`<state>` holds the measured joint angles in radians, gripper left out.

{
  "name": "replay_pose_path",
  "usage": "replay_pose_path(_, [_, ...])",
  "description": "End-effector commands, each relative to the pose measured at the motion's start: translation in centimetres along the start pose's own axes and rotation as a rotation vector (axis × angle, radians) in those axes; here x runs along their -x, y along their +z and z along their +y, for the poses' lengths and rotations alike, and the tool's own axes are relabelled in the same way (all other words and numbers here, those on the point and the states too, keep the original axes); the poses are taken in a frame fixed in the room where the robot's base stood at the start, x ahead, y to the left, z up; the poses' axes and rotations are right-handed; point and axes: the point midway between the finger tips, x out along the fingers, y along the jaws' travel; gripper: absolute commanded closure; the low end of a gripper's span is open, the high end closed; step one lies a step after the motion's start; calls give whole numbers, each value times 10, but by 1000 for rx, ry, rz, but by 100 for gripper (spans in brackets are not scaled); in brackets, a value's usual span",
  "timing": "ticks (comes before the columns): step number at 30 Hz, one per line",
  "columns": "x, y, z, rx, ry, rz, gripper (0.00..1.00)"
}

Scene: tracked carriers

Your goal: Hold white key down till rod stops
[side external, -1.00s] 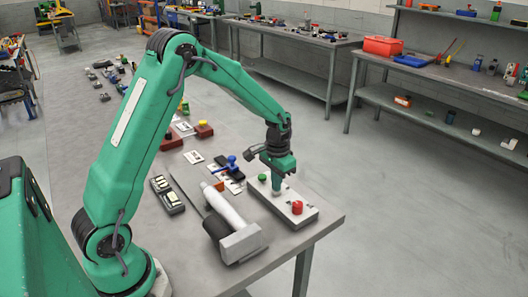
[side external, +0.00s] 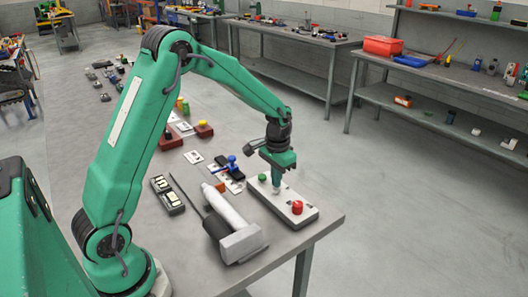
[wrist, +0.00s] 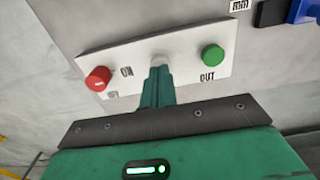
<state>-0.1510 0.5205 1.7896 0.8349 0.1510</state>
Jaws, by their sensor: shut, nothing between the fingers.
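The white control box (side external: 261,197) lies near the table's front corner. It carries a green key (side external: 262,177) marked OUT, a red key (side external: 297,207) marked ON and a white key (wrist: 160,58) between them. My gripper (side external: 277,183) is shut and empty, pointing down at the white key. In the wrist view its fingertips (wrist: 160,70) overlap the near edge of the white key; contact is unclear. An actuator with a white tube (side external: 226,204), dark cylinder (side external: 215,225) and grey end block (side external: 243,244) lies to the left. I cannot clearly make out its rod.
A dark keyed unit (side external: 168,197) lies left of the actuator. A blue-handled clamp (side external: 231,162) and an orange piece (side external: 219,186) lie behind it. Red boxes (side external: 203,130) stand farther back. The table's right edge is close beside the control box.

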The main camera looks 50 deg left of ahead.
Motion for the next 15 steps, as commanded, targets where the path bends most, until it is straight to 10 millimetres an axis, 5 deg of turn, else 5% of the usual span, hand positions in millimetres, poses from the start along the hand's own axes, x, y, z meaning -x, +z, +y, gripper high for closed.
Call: replay_pose_path(15, [26, -1, 0, 0, -1, 4, 100])
